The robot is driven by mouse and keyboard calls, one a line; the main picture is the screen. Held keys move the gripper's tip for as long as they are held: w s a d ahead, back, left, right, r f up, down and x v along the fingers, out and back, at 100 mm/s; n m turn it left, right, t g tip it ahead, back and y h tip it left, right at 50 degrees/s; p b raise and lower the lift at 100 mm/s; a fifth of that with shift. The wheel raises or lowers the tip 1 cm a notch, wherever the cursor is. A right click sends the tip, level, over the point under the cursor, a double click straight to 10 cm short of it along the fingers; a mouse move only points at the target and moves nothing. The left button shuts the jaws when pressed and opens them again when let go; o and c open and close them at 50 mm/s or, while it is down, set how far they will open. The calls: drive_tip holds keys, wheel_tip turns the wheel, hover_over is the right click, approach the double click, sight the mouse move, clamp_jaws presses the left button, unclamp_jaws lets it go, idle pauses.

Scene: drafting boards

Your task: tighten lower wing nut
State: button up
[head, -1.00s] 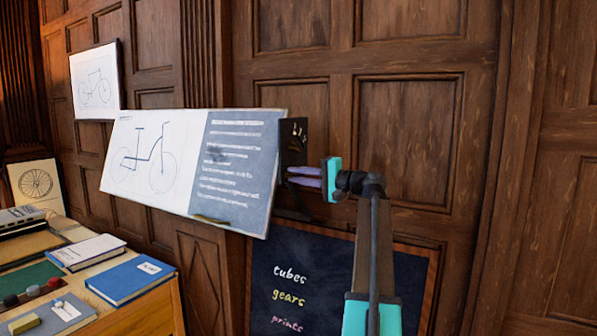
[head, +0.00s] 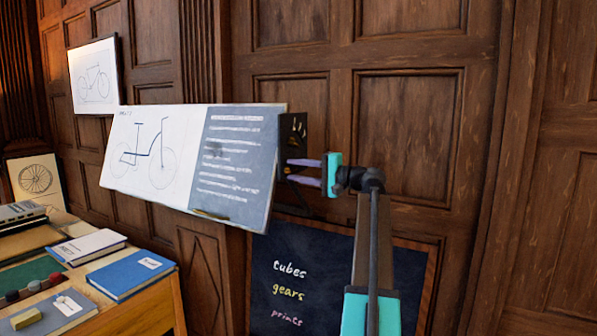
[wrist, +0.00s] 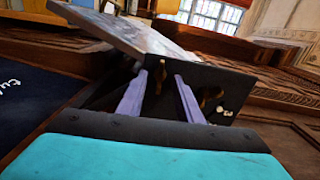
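The tilted drafting board (head: 232,165) has a dark side plate (head: 290,135) at its right edge. In the wrist view the plate (wrist: 235,87) carries two brass wing nuts. The lower wing nut (wrist: 160,75) shows between my finger tips, with the fingers apart from each other. The upper wing nut (wrist: 210,97) is just beyond the right finger. My gripper (head: 288,170), with purple fingers and a teal body, points left at the plate in the head view and is open. It also shows in the wrist view (wrist: 160,72). I cannot tell whether either finger touches the lower nut.
A dark chalkboard (head: 300,270) with words hangs below the board. A wooden desk (head: 150,315) with books, including a blue book (head: 130,275), stands at the lower left. Wood panelling is behind. The space right of my arm is clear.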

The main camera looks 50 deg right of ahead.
drive_tip(key=b+v, duration=0.3)
drive_tip(key=v, duration=1)
drive_tip(key=shift+s, duration=0.4)
drive_tip(key=shift+d, duration=0.1)
